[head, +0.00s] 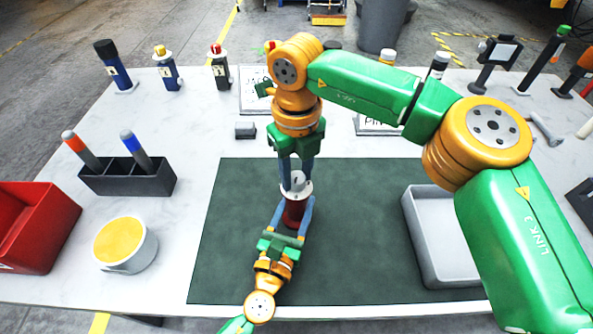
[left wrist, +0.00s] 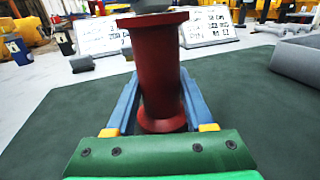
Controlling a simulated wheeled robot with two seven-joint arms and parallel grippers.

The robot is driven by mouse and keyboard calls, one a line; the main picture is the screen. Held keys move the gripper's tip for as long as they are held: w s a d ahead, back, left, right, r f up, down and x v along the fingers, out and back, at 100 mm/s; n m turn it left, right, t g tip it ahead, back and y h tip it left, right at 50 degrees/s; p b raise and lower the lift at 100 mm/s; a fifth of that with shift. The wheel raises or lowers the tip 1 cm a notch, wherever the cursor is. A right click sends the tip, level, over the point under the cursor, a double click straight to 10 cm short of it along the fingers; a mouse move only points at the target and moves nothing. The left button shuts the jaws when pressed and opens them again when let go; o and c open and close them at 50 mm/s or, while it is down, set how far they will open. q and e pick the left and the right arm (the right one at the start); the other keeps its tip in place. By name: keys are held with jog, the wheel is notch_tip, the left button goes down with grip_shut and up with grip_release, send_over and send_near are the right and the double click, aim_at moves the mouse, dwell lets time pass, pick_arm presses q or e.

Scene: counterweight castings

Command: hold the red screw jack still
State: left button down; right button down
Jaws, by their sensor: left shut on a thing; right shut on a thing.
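The red screw jack (head: 293,214) stands upright on the dark green mat (head: 360,230). In the left wrist view its red flanged body (left wrist: 157,70) fills the middle. My left gripper (head: 297,208) comes from the near edge and is shut on the red body, one blue finger along each side. My right gripper (head: 296,183) points down from above, shut on the grey top part (head: 297,187) of the jack. The right fingers partly hide that top. In the left wrist view only the underside of the grey top (left wrist: 150,5) shows.
A grey tray (head: 411,215) stands right of the jack, under my right arm. At left are a red bin (head: 62,238), a yellow-topped round tin (head: 128,263) and a black holder (head: 130,183) with two markers. A small grey block (head: 245,130) and sign cards stand behind the mat.

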aim_at(297, 176)
jog(key=shift+n, duration=0.9)
jog(key=shift+c, duration=2.3)
grip_release()
jog(key=shift+r, duration=0.1)
notch_tip(297, 176, up, 12)
